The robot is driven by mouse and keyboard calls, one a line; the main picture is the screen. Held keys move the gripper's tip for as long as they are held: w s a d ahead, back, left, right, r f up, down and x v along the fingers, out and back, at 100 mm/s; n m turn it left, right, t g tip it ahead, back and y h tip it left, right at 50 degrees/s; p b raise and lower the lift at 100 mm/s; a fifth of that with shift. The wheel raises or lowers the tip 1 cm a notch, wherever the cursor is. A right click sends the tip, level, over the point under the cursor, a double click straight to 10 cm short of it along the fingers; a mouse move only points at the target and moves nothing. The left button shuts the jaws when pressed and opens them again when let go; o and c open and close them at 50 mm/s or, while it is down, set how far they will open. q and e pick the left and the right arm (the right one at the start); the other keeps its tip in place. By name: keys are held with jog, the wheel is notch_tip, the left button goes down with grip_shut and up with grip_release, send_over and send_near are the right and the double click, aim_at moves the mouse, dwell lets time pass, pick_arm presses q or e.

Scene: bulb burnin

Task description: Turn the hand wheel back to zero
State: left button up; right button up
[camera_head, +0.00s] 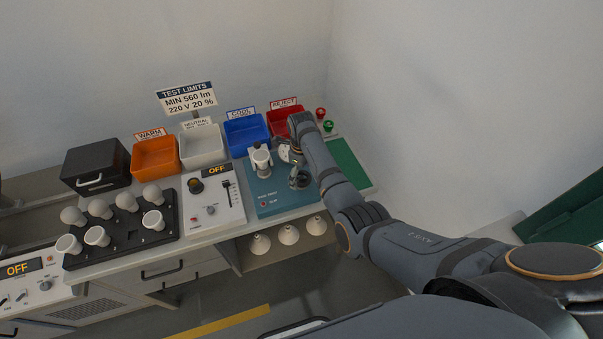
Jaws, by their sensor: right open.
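The teal test unit (270,200) stands on the bench, with a white upright holder (262,160) on its left part. A round, dark-rimmed part that looks like the hand wheel (299,181) shows at its right side; it is small and partly covered, so its angle cannot be read. My right arm reaches in from the right and bends down over the unit. My right gripper (297,161) is open, close above this round part; whether it touches cannot be told. A pale round dial (284,153) is partly hidden beside the gripper. My left gripper is out of view.
Behind stand orange (156,157), white (203,146), blue (246,134) and red (284,121) bins. A white control box (213,207) showing OFF and a black rack (122,238) of bulbs are to the left. A green mat (348,164) lies to the right.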

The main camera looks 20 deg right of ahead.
jog(key=shift+f, duration=0.25)
jog(key=c, duration=1.1)
jog(key=shift+c, duration=0.2)
jog(key=shift+n, duration=0.3)
